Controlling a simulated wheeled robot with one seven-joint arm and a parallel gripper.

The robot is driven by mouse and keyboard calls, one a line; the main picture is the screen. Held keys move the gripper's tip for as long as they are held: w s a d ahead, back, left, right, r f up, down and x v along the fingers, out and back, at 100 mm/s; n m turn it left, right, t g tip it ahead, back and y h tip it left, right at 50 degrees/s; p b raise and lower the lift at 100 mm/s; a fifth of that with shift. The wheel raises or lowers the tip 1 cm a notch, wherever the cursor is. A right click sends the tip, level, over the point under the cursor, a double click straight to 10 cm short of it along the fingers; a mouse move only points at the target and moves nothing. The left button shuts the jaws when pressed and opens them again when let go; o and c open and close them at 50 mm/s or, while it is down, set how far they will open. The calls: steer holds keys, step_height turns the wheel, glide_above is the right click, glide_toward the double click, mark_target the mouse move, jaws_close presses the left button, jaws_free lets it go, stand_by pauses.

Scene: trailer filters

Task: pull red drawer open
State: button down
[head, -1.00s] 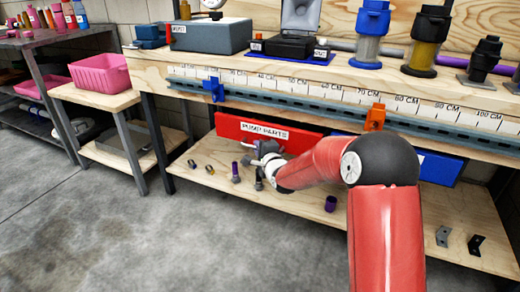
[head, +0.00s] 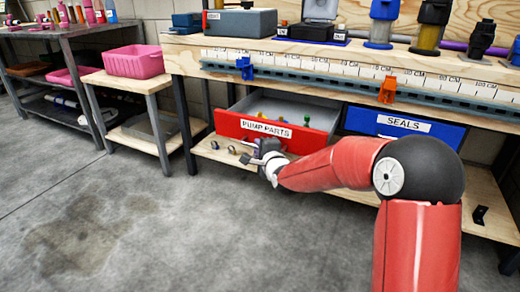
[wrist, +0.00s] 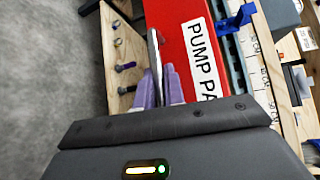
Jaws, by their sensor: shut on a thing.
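The red drawer (head: 262,127), labelled PUMP PARTS, stands partly open under the workbench. Its grey inside shows several small green, yellow and blue parts. My gripper (head: 268,150) is at the front of the drawer, below the label, and the arm hides part of its lower right front. In the wrist view the red drawer front (wrist: 170,40) lies beside my gripper (wrist: 160,85), whose purple fingers are shut around a thin metal bar, the drawer handle (wrist: 154,50).
A blue SEALS drawer (head: 405,127) is shut to the right. The lower shelf (head: 205,148) holds several small fittings. A pink bin (head: 137,61) stands on a side table at left. The concrete floor in front is clear.

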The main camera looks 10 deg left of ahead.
steer(key=shift+s+a, duration=0.1)
steer(key=shift+s, duration=0.15)
steer(key=c, duration=1.5)
jaws_free()
steer(key=v, duration=0.7)
steer(key=shift+s+p, duration=0.35)
steer(key=shift+s, duration=0.05)
steer(key=shift+r, duration=0.1)
